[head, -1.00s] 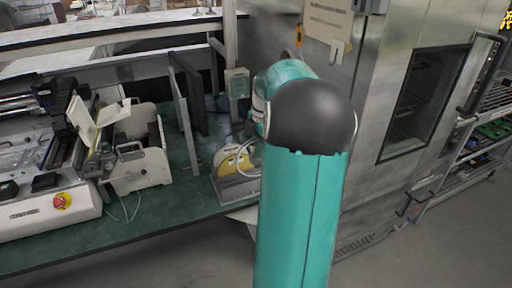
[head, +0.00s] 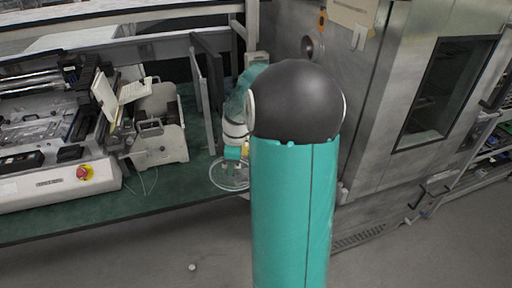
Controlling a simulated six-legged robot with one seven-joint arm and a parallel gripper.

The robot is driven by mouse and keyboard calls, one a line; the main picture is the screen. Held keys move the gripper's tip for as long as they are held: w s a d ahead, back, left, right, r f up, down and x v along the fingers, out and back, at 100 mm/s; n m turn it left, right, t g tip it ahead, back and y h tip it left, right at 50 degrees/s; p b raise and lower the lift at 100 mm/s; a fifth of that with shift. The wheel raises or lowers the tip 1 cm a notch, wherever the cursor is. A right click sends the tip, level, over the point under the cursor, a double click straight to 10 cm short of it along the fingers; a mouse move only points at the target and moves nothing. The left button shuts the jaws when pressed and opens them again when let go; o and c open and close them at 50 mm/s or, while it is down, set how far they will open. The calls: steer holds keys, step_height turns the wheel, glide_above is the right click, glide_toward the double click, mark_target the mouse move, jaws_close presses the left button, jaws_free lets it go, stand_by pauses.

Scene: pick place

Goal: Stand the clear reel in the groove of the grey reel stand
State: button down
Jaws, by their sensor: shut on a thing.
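The clear reel (head: 229,183) shows as a thin, see-through round outline at the front right edge of the green bench, just left of my upright arm. My gripper (head: 235,165) points down at the top of this reel and is shut on it; the fingertips are small and hard to make out. Part of the reel is hidden behind my arm. The grey reel stand is not seen now, as my arm covers that part of the bench. A bit of yellow shows beside my gripper; I cannot tell what it belongs to.
A white machine with a red knob (head: 84,172) and a cream box-like unit (head: 160,135) stand on the bench (head: 120,205) to the left. Dark upright panels (head: 207,95) stand behind my gripper. A steel cabinet (head: 405,130) is on the right. A small white thing (head: 192,267) lies on the floor.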

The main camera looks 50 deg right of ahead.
steer(key=w+a+f+m, duration=0.2)
steer(key=w+a+f, duration=0.2)
steer(key=a, duration=0.5)
steer(key=w+a+f+m, duration=0.3)
steer(key=w+a+f, duration=0.1)
steer(key=a+f, duration=0.4)
steer(key=w+a+f+m+h, duration=0.1)
steer(key=w+a+f+m, duration=0.2)
steer(key=a, duration=0.8)
step_height(320, 180, down, 3)
steer(key=shift+w, duration=1.05)
steer(key=shift+s, duration=0.1)
